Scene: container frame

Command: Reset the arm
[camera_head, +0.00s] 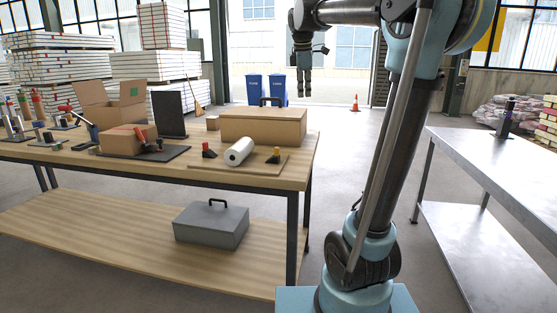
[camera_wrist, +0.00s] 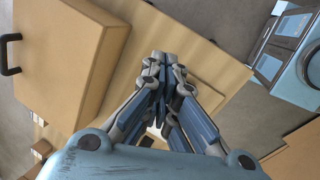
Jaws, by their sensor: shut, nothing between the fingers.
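My gripper (camera_head: 304,92) hangs in the air from my raised arm, at the top middle of the head view, pointing down. In the wrist view my gripper (camera_wrist: 165,62) has its fingertips together, with nothing between them. Below it lies the wooden table (camera_head: 75,170), and the fingers are well apart from its top. In the wrist view a large cardboard box with a black handle (camera_wrist: 60,60) is at the left of the fingers. The fingers hide part of the table top.
On the table stand a large box (camera_head: 262,128), a white roll (camera_head: 239,151), an open carton (camera_head: 112,105) and a black panel (camera_head: 170,114). A grey toolbox (camera_head: 211,223) sits on the lower shelf.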

